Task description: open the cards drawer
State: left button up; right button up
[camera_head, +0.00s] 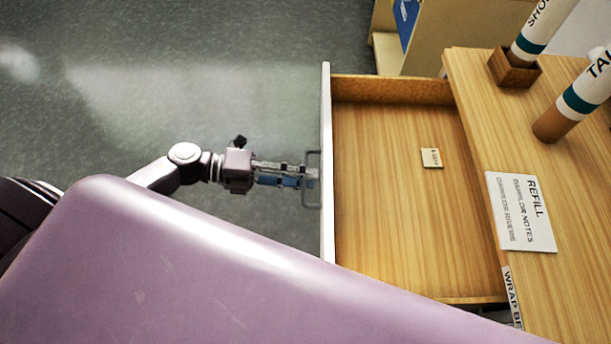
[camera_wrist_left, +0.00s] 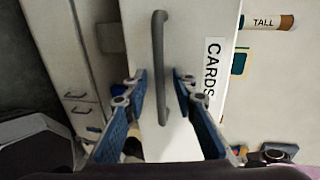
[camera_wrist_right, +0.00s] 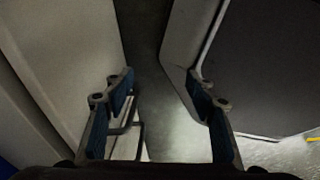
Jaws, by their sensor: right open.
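The cards drawer (camera_head: 400,230) is pulled out from the wooden table, and its inside shows in the head view. Its white front (camera_head: 327,130) carries a grey bar handle (camera_head: 306,195). In the left wrist view, the handle (camera_wrist_left: 159,70) runs upright beside a CARDS label (camera_wrist_left: 212,70). My left gripper (camera_head: 314,178) is at the handle. Its blue-padded fingers (camera_wrist_left: 161,78) are apart, one on each side of the handle; I cannot tell if they touch it. My right gripper (camera_wrist_right: 160,85) is open and empty in the right wrist view, and out of the head view.
A small tag (camera_head: 431,158) lies in the drawer. On the table (camera_head: 470,100) are a REFILL sign (camera_head: 521,212), a tube in a wooden holder (camera_head: 514,70) and a TALL tube (camera_head: 580,100). Grey floor (camera_head: 170,110) is clear left of the drawer front.

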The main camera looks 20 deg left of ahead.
pick_arm(q)
jog(key=v, duration=1.1)
jog(key=shift+a, duration=0.25)
